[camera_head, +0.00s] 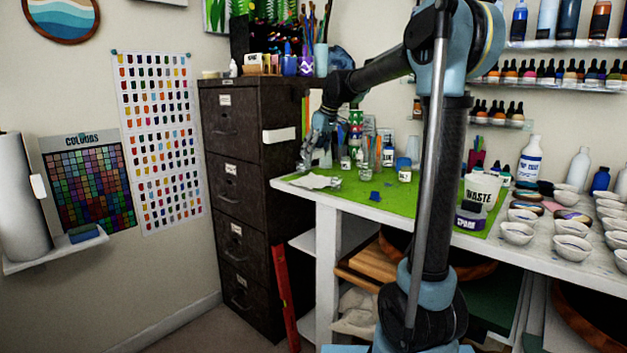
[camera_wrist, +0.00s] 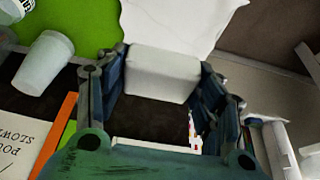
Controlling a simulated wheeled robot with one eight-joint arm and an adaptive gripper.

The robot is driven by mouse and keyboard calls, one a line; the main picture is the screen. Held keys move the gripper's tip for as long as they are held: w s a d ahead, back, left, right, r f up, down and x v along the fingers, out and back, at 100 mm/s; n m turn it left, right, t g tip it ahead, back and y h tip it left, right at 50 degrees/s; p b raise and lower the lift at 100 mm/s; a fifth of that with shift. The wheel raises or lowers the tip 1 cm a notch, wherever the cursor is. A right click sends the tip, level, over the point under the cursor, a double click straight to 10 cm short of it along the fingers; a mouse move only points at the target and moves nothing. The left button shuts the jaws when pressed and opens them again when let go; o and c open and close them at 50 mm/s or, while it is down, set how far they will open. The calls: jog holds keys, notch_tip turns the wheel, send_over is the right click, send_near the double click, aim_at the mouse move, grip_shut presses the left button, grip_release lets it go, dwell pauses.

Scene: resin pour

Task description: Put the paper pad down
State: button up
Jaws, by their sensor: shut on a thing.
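My gripper (camera_wrist: 165,85) is shut on a white block-like pad (camera_wrist: 160,74), which I take to be the paper pad. The pad sits between the two blue fingers in the wrist view. In the head view my gripper (camera_head: 306,160) hangs over the left end of the green-topped bench, beside the dark cabinet. The pad cannot be made out clearly between the fingers there. A ragged white sheet (camera_head: 312,181) lies on the green mat (camera_head: 345,191) below; it also shows in the wrist view (camera_wrist: 185,22). Whether the pad touches anything is unclear.
A dark filing cabinet (camera_head: 237,220) stands left of the bench. Bottles and cups, including a pale cup (camera_wrist: 44,62), crowd the bench's back. A small blue item (camera_head: 375,196) lies near its front edge. A waste tub (camera_head: 481,190) and several bowls (camera_head: 516,233) are at right.

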aim_at(313, 180)
jog(key=shift+f, duration=4.05)
jog(key=shift+f, duration=0.35)
jog(key=shift+s+d+f, duration=0.1)
jog(key=shift+f, duration=0.1)
jog(key=o, duration=1.4)
jog(key=shift+f, duration=0.15)
jog(key=shift+r, duration=0.55)
jog(key=v, duration=1.7)
jog(key=shift+d, duration=0.25)
